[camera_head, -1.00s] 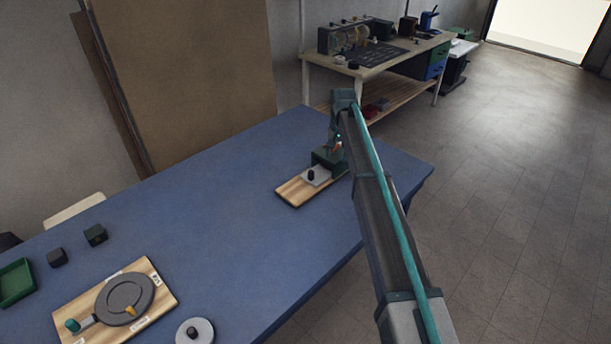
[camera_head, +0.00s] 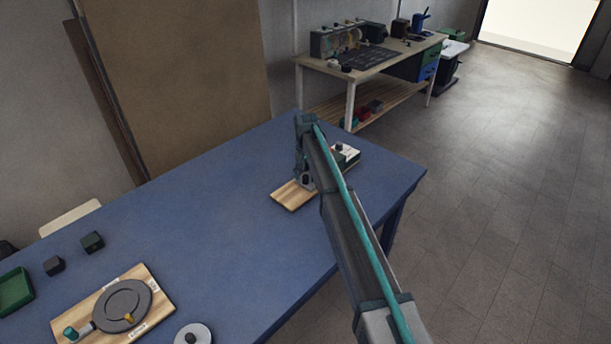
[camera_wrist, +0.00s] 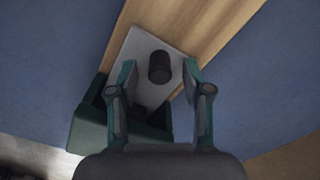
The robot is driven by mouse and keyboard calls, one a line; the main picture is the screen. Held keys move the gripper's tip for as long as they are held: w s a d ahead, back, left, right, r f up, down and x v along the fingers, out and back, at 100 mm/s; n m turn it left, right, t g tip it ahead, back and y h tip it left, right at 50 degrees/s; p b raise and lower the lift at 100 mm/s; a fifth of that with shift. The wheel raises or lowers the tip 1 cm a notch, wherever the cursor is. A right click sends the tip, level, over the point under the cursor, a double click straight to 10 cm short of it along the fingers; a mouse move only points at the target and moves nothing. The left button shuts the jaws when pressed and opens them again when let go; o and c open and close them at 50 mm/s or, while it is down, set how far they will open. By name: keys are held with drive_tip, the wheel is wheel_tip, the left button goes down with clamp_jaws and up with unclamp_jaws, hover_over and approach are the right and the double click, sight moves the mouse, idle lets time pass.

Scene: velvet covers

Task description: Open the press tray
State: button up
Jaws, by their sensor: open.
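The press tray is a light grey plate (camera_wrist: 133,48) with a dark upright knob (camera_wrist: 159,65). In the wrist view it lies on a wooden board (camera_wrist: 205,22), partly inside the dark green press body (camera_wrist: 95,132). My gripper (camera_wrist: 159,76) is open, with one finger on each side of the knob; I cannot tell whether they touch it. In the head view the board (camera_head: 291,197) sits near the right end of the blue table, and the press body (camera_head: 347,157) shows behind my arm. My arm hides most of the tray there.
The blue table (camera_head: 190,220) has clear space left of the press. A round grey device on a board (camera_head: 148,283), a grey disc (camera_head: 192,336), two dark blocks and a green tray (camera_head: 14,291) lie at the left. A workbench (camera_head: 375,65) stands behind.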

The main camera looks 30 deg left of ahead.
drive_tip(key=shift+f, duration=0.6)
clamp_jaws()
